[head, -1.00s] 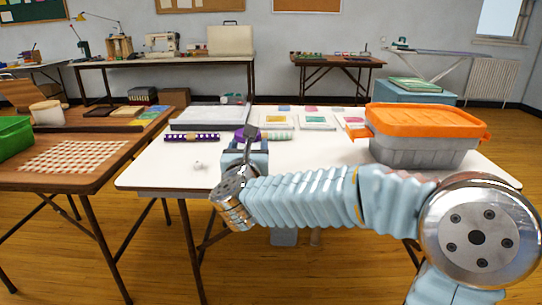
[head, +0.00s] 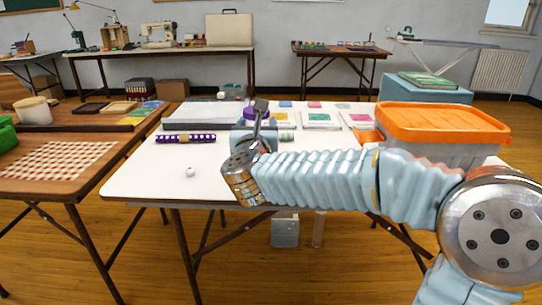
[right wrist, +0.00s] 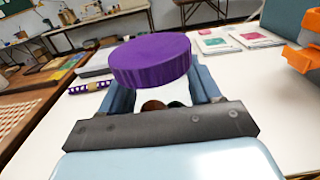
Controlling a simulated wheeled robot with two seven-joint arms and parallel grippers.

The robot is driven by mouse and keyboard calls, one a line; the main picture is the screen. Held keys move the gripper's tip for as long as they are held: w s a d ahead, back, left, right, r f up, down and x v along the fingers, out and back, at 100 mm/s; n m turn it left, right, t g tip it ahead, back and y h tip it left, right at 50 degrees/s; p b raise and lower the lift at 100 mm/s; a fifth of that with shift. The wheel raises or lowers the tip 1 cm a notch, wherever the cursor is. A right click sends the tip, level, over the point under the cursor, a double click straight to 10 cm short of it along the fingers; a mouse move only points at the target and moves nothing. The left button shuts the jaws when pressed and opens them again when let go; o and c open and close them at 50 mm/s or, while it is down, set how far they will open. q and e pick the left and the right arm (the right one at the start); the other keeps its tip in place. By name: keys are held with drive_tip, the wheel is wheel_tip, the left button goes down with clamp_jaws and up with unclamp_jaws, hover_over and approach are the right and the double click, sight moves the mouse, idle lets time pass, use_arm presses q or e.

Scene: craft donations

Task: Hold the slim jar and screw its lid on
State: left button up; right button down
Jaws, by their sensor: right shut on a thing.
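The arm hides most of the jar there. My left gripper is not in view.
An orange-lidded grey bin (head: 445,122) stands at the right of the white table (head: 140,180). Flat cards (head: 316,118) lie behind. The front left of the table is clear.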

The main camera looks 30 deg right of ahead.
drive_tip(key=w+d+f, duration=0.3)
drive_tip(key=w+d+f+p, duration=0.1)
drive_tip(key=w+d+f, duration=0.3)
drive_tip(key=shift+w+d+f, duration=0.1)
drive_tip(key=shift+d+f, duration=0.15)
drive_tip(key=shift+f, duration=0.15)
drive_tip(key=shift+w+d+f, duration=0.3)
drive_tip(key=shift+f, duration=0.1)
wheel_tip(320, 180, down, 3)
drive_tip(key=shift+f+p, duration=0.1)
drive_tip(key=shift+p, duration=0.2)
